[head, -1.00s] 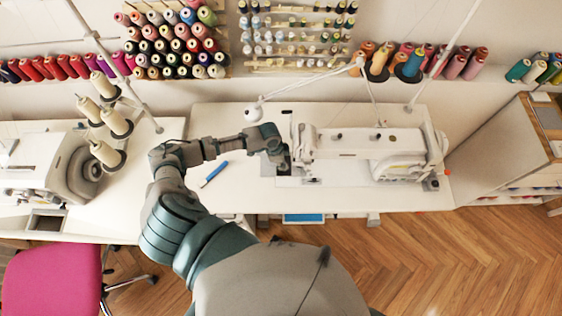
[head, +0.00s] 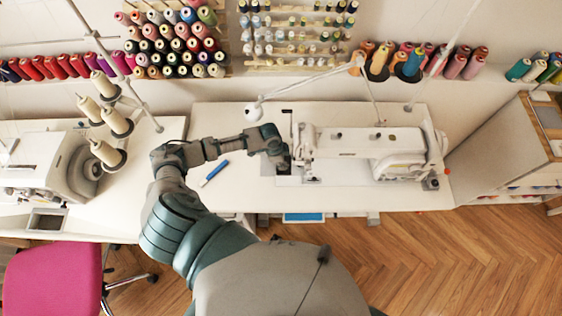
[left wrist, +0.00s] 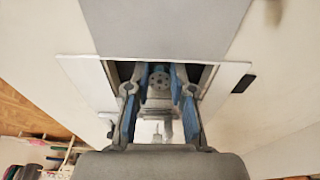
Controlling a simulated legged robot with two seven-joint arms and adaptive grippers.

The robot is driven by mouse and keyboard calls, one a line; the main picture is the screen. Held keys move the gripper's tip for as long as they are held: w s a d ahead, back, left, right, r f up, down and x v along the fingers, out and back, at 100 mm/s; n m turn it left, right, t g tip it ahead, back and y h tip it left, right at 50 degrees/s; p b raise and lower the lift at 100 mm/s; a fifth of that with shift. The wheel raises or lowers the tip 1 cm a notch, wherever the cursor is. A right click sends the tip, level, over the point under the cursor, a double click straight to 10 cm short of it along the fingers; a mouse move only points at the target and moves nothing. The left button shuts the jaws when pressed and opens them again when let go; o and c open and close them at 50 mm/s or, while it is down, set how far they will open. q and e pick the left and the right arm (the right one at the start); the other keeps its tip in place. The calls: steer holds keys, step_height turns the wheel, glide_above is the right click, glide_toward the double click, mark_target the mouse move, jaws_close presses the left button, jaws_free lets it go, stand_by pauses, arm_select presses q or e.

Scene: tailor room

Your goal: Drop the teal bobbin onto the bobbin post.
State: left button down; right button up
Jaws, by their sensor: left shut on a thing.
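My left gripper (head: 281,160) is over the table at the left end of the white sewing machine (head: 350,141). In the left wrist view its two blue-lined fingers (left wrist: 159,88) reach toward a dark rectangular opening (left wrist: 208,76). The gripper is shut on a round, grey-blue flanged piece with small holes, which I take for the teal bobbin (left wrist: 158,82). Its teal colour is not clear here. The bobbin hides from the head view behind the gripper. I cannot make out the bobbin post. My right gripper is not in view.
A blue-and-white tool (head: 213,173) lies on the white table (head: 240,196), left of the machine. Cream thread cones (head: 106,154) stand at the left. A pink chair (head: 52,280) is at the lower left. The table's right front part is bare.

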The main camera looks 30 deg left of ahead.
arm_select(q)
steer(key=c, duration=0.9)
jaws_free()
steer(key=r, duration=0.4)
steer(key=a+r, duration=0.1)
steer(key=r, duration=0.2)
steer(key=s+a+r, duration=0.1)
steer(key=r, duration=0.3)
steer(key=shift+r, duration=0.35)
